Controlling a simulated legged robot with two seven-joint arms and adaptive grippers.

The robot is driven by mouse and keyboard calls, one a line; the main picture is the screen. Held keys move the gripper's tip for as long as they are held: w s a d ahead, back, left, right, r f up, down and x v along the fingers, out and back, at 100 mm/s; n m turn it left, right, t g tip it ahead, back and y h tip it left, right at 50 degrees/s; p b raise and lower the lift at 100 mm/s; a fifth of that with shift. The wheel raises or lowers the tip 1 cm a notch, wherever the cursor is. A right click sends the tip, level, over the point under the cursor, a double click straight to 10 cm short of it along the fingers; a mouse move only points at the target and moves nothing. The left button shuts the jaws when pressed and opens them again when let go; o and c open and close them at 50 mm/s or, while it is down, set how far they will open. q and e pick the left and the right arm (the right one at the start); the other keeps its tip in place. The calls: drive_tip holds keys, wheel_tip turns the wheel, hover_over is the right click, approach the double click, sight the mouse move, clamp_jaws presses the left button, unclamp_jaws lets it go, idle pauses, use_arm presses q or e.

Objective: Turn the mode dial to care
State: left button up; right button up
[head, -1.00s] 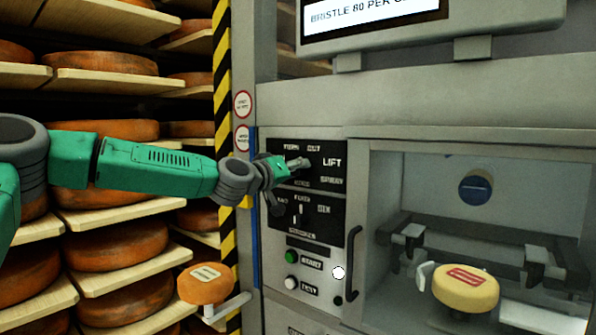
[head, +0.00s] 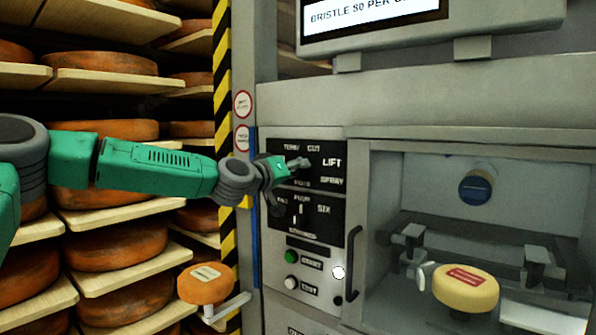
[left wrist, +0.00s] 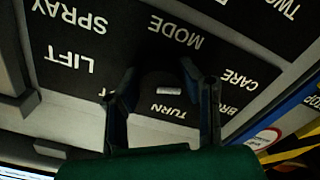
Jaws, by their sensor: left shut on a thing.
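The mode dial (left wrist: 160,84) is a dark round knob on the black upper panel, mostly in shadow. My left gripper (left wrist: 160,76) has a finger on each side of it and is shut on it. In the head view the left gripper (head: 299,163) covers the dial. The dial's white mark (left wrist: 169,91) points towards the TURN label (left wrist: 168,110). The CARE label (left wrist: 240,80) lies beside TURN, upside down in the wrist view. LIFT (left wrist: 71,60), SPRAY (left wrist: 77,16) and MODE (left wrist: 176,31) are also legible. My right gripper is not in view.
A second dial panel (head: 322,222) sits just below, with START (head: 291,256) and TEST (head: 291,283) buttons under it. A door handle (head: 351,262) stands to the right. An open bay holds a pale cheese wheel (head: 480,296). Cheese shelves fill the left.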

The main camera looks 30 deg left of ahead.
use_arm(q)
drive_tip(key=shift+f, duration=0.45)
drive_tip(key=o, duration=1)
drive_tip(key=shift+o, duration=0.6)
drive_tip(key=shift+a+r, duration=0.15)
drive_tip(key=shift+a, duration=0.1)
drive_tip(key=s+a, duration=0.1)
drive_tip(key=s, duration=1)
drive_tip(key=shift+s, duration=0.4)
